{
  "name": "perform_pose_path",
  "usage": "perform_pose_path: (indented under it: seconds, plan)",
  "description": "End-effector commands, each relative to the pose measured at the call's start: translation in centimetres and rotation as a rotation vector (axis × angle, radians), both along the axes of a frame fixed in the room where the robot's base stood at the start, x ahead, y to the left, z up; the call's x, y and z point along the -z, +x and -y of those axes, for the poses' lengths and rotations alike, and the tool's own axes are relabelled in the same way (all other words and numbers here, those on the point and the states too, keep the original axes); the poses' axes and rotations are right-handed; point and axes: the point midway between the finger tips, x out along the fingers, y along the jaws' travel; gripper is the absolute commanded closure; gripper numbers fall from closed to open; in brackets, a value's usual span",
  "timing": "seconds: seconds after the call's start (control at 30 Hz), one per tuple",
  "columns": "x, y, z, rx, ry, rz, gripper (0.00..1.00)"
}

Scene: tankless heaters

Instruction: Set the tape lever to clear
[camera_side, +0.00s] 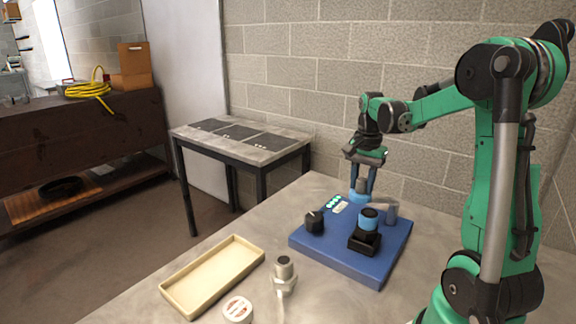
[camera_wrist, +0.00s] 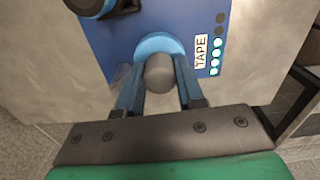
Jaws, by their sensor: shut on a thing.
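A blue panel (camera_side: 343,262) lies on the bench; it also shows in the wrist view (camera_wrist: 197,22). Beside its white TAPE label (camera_wrist: 201,52) is a round blue fitting (camera_wrist: 163,42) with a grey rounded lever end (camera_wrist: 159,73). My gripper (camera_wrist: 160,92) has its blue fingers on either side of this grey end and is shut on it. In the side view my gripper (camera_side: 362,190) reaches down at the panel's far edge, and the fingers partly hide the lever. No "clear" mark is readable.
The panel also carries a black knob (camera_side: 314,223), a blue-topped black block (camera_side: 366,237) and a grey post (camera_side: 391,213). Three lamps (camera_wrist: 215,57) glow by the label; others are dark. A cream tray (camera_side: 213,278), metal fitting (camera_side: 284,272) and white round tin (camera_side: 237,310) stand left of the panel.

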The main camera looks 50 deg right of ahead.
Motion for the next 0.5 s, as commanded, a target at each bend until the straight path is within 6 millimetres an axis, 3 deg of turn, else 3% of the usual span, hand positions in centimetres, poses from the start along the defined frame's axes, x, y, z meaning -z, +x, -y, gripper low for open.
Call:
perform_pose_path:
  seconds: [0.5]
  plan:
    - [0.0,1.1,2.1,0.289,0.001,0.001,1.00]
